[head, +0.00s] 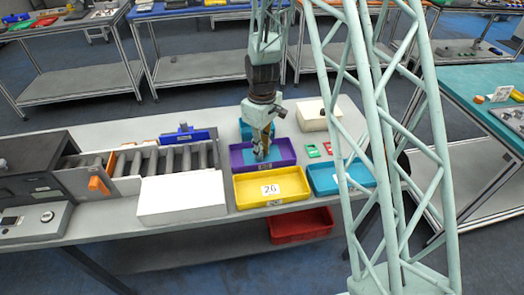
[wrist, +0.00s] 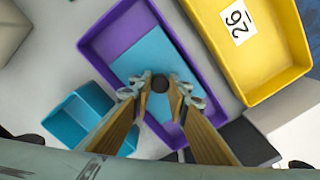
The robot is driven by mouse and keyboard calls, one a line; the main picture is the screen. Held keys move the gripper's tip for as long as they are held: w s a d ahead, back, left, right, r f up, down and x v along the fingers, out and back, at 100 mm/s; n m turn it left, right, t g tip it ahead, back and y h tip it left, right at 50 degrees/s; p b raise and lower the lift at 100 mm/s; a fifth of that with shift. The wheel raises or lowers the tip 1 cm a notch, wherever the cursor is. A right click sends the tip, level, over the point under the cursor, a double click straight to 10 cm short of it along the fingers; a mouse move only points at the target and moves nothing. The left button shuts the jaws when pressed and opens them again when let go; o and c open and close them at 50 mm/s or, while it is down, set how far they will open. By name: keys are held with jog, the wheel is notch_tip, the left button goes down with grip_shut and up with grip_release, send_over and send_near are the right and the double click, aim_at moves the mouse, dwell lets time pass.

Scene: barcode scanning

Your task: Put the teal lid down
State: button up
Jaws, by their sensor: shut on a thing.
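The teal lid (wrist: 148,58) is a flat blue-teal panel with a dark round knob. It lies within the outline of the purple bin (wrist: 98,48), seen from above in the wrist view. My gripper (wrist: 160,86) is shut on the lid's knob, with a finger on each side. In the head view my gripper (head: 262,156) points down into the purple bin (head: 286,148), and the lid (head: 275,154) shows only partly beside the fingers. I cannot tell whether the lid touches the bin floor.
The yellow bin labelled 26 (head: 271,188) stands in front of the purple one. A teal bin (head: 340,178) is at the right, another teal bin (wrist: 82,112) behind. A white box (head: 181,198) and roller conveyor (head: 168,160) stand left; a red bin (head: 300,225) is below.

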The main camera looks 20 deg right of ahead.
jog(key=shift+f, duration=0.2)
jog(key=o, duration=0.8)
jog(key=shift+o, duration=0.2)
jog(key=shift+r, duration=0.25)
notch_tip(320, 180, up, 12)
jog(key=p, duration=0.2)
jog(key=shift+r, duration=0.1)
dwell(0.6)
